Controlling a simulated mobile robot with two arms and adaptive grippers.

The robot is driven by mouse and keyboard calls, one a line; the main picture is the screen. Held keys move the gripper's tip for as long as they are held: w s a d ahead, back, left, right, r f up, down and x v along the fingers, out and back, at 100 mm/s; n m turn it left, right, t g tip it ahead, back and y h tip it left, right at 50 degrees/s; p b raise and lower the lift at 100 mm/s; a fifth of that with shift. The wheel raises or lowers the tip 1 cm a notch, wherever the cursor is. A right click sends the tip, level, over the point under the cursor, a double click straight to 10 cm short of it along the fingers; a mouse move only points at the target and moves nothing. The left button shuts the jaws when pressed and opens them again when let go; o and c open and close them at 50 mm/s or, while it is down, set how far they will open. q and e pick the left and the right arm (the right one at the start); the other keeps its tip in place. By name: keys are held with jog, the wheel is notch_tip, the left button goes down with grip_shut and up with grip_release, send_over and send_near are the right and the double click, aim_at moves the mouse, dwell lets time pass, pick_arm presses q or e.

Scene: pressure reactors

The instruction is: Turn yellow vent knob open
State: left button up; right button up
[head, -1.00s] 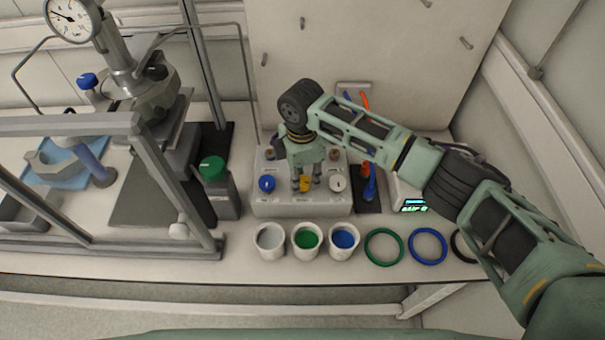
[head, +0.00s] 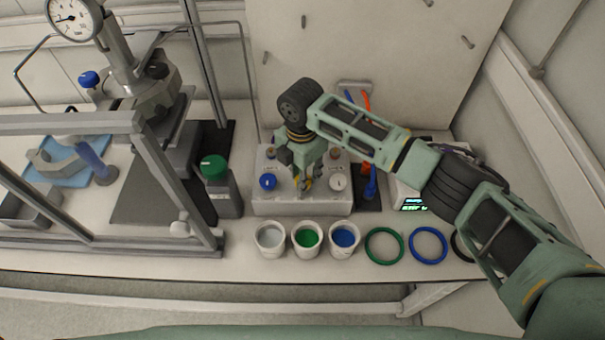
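The yellow vent knob (head: 308,184) is on the front of a white valve box (head: 300,206), between a blue knob (head: 267,182) and a white knob (head: 338,183). My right gripper (head: 304,182) reaches down over the box from above, with its fingers around the yellow knob and apparently closed on it. The fingers hide much of the knob, so its exact angle is hard to read. My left gripper is not in view.
Three cups, with the green one (head: 307,237) in the middle, stand in front of the box. Green (head: 384,246) and blue (head: 428,246) rings lie to their right. A green-capped bottle (head: 217,184) and a framed reactor with a gauge (head: 73,18) stand left.

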jog(key=shift+w+a+r, duration=0.15)
jog(key=shift+w+r, duration=0.15)
jog(key=shift+r, duration=0.05)
jog(key=o, duration=1)
jog(key=shift+a+f, duration=0.1)
jog(key=shift+f, duration=0.1)
jog(key=shift+s, duration=0.1)
notch_tip(320, 180, up, 12)
jog(key=shift+f, duration=0.1)
